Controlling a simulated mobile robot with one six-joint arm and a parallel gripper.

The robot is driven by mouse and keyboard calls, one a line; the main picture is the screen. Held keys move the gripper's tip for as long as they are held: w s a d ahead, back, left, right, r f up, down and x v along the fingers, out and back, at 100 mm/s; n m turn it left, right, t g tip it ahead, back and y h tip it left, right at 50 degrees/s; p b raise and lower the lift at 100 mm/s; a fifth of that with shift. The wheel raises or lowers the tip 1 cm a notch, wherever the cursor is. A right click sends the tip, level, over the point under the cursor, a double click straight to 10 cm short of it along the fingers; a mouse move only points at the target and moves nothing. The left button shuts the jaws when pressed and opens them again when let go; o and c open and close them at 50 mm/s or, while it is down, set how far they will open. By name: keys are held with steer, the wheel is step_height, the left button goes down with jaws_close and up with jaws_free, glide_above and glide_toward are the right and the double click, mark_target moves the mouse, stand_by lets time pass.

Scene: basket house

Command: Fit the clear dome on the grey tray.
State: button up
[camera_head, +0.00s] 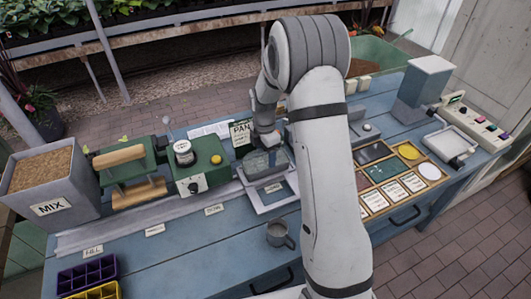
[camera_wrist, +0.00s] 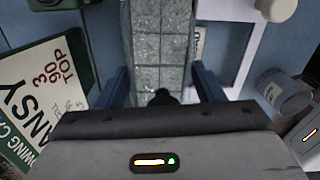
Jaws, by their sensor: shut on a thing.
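My gripper (camera_head: 266,140) is over the work table, with its two blue fingers (camera_wrist: 165,86) on either side of a narrow see-through block. I take this block for the clear dome (camera_head: 262,163); it shows in the wrist view (camera_wrist: 160,45) with speckled grey-green cells through it. The gripper is shut on it. A dark knob (camera_wrist: 163,98) shows between the fingers. In the head view the dome is above or at the back of a pale frame with a dark panel (camera_head: 272,193). I cannot pick out the grey tray for certain, nor tell whether the dome touches anything below.
A green machine (camera_head: 200,168) stands left of the dome, with a PANSY sign (camera_wrist: 35,100) behind. A tray of cards (camera_head: 400,178) lies right. The MIX bin (camera_head: 50,190) is far left.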

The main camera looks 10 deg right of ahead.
steer(key=o, duration=1.5)
steer(key=shift+r, duration=0.1)
steer(key=shift+r+p, duration=2.4)
steer(key=shift+r, duration=1.55)
